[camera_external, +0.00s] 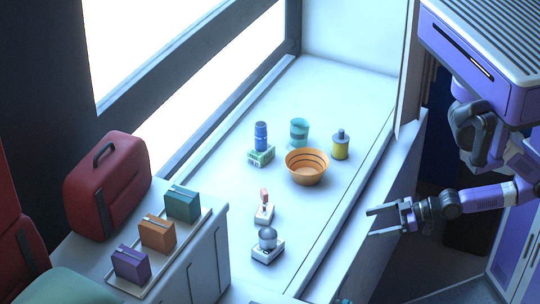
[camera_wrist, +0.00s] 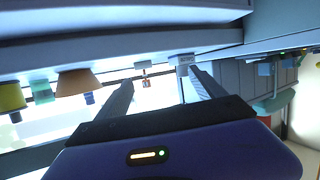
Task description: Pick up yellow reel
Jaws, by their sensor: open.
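The yellow reel (camera_external: 340,150) looks like a small upright yellow cylinder with a dark top. It stands on the pale window ledge, right of the orange bowl (camera_external: 307,172). In the wrist view, which looks upside down, a yellow thing (camera_wrist: 11,97) at the left edge seems to be the reel, partly cut off. My gripper (camera_external: 370,222) is open and empty, with its fingers pointing left. It is beside the ledge's front edge, apart from the reel, which is farther up the picture. Its two fingers also show in the wrist view (camera_wrist: 160,78).
A teal cup (camera_external: 299,132) and a blue bottle (camera_external: 261,136) over a green-white box (camera_external: 261,156) stand behind the bowl. Two small pale-based items (camera_external: 264,213) (camera_external: 267,246) are nearer. Colored boxes on a tray (camera_external: 122,283) and a red case (camera_external: 107,185) are left.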

